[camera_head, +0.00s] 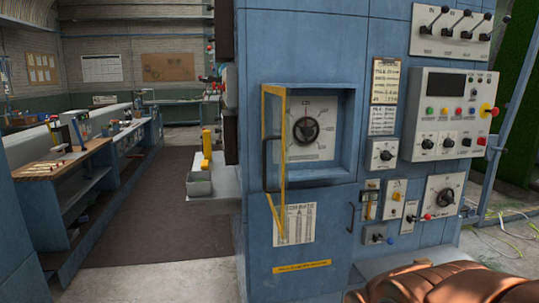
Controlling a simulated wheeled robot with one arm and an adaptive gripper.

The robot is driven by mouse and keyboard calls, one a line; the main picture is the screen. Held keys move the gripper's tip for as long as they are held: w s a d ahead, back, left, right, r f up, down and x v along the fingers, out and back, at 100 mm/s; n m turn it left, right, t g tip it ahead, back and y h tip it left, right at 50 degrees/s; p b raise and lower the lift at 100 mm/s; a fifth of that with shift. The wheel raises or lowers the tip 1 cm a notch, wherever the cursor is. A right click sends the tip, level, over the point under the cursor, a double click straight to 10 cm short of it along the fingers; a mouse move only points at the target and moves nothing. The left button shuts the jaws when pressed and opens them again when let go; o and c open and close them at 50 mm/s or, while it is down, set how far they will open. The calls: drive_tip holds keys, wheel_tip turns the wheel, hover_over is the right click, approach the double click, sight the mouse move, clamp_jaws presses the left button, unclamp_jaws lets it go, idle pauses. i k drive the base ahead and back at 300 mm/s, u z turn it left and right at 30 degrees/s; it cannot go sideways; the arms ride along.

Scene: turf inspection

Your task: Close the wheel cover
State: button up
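The wheel cover (284,120) is a clear panel in a yellow frame with a black handle (265,165). It stands open, swung out from the left side of a square recess (345,140) in the blue cabinet, and shows nearly edge-on. A dark round handwheel (306,130) sits on a pale dial plate inside the recess and is exposed. My gripper is not in view, so its state and distance from the cover are hidden.
The blue cabinet (380,30) carries levers (452,25), a button panel (450,110) and a rotary dial (445,197) to the right. A workbench (70,160) stands left. Floor (145,205) between bench and cabinet is clear.

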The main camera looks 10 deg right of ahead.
sight(273, 106)
drive_tip(key=k, duration=0.5)
drive_tip(key=u, duration=1.1)
drive_tip(key=i, duration=0.2)
drive_tip(key=u, duration=0.6)
